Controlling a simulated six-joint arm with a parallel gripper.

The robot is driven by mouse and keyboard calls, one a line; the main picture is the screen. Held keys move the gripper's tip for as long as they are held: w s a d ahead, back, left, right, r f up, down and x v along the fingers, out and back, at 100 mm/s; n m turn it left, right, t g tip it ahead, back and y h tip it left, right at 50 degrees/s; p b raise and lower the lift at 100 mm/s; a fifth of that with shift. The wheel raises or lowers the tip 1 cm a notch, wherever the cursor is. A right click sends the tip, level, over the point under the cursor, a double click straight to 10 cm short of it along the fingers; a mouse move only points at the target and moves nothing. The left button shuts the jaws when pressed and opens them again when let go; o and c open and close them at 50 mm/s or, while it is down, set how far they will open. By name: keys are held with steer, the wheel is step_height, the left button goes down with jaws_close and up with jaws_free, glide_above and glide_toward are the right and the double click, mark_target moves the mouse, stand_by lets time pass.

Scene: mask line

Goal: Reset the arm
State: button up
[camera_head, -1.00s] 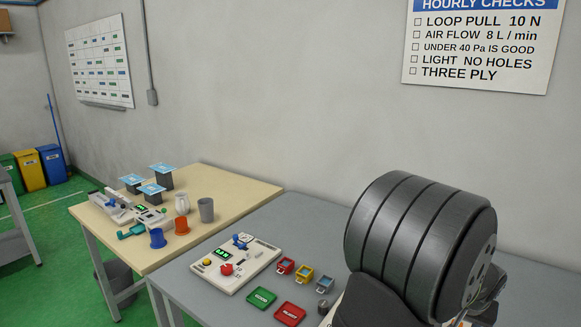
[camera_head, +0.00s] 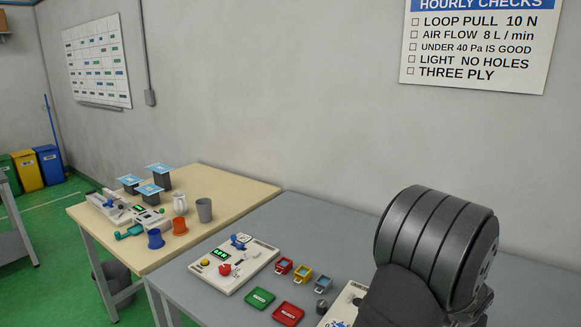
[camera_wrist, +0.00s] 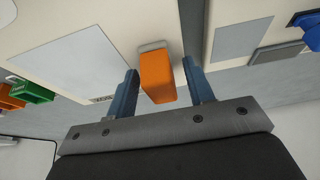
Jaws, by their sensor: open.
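In the wrist view, my gripper (camera_wrist: 165,88) is open, with its two blue-grey fingers spread apart. An orange block-like part (camera_wrist: 157,78) with a pale end shows between the fingers; I cannot tell how far it is from them. My dark arm fills the right side of the head view, and there the gripper itself is not visible.
A beige table (camera_head: 225,180) with cups and stands is at the left.

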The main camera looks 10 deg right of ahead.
steer(key=r, duration=0.2)
steer(key=s+r, duration=0.1)
steer(key=r, duration=0.2)
steer(key=s+r, duration=0.6)
steer(key=s, duration=0.4)
steer(key=w+a+f+n+y, duration=0.1)
steer(key=w+a+f+n, duration=0.1)
steer(key=w+a, duration=0.55)
steer(key=w+a+f+n, duration=0.15)
steer(key=w+a, duration=0.35)
steer(key=w, duration=0.5)
steer(key=w+a+f+n, duration=0.1)
steer(key=w+a, duration=0.4)
steer(key=a, duration=0.4)
steer(key=w+a+f+n+t+y, duration=0.1)
steer(key=w+a+f, duration=0.1)
steer(key=w+a, duration=0.3)
steer(key=a, duration=0.4)
steer(key=shift+w+f, duration=0.15)
steer(key=shift+f, duration=0.15)
steer(key=shift+o, duration=0.4)
